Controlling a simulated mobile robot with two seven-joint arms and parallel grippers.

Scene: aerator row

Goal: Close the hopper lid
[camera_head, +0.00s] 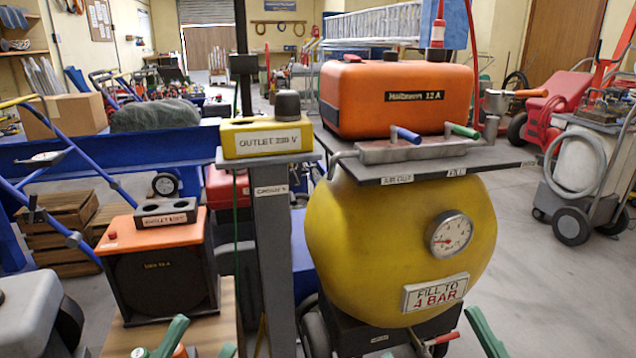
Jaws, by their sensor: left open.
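I cannot make out a hopper or its lid for certain in the head view. My left gripper (205,336) is at the bottom edge, left of the middle. Its green fingers stand apart with nothing seen held between them, in front of a wooden surface (225,300).
An orange tank (398,98) sits above the yellow one. A grey post (272,260) carries a yellow "OUTLET 230 V" box (268,138). An orange-topped black box (160,265) stands at left near a blue beam (60,158). Open floor (545,290) lies at right.

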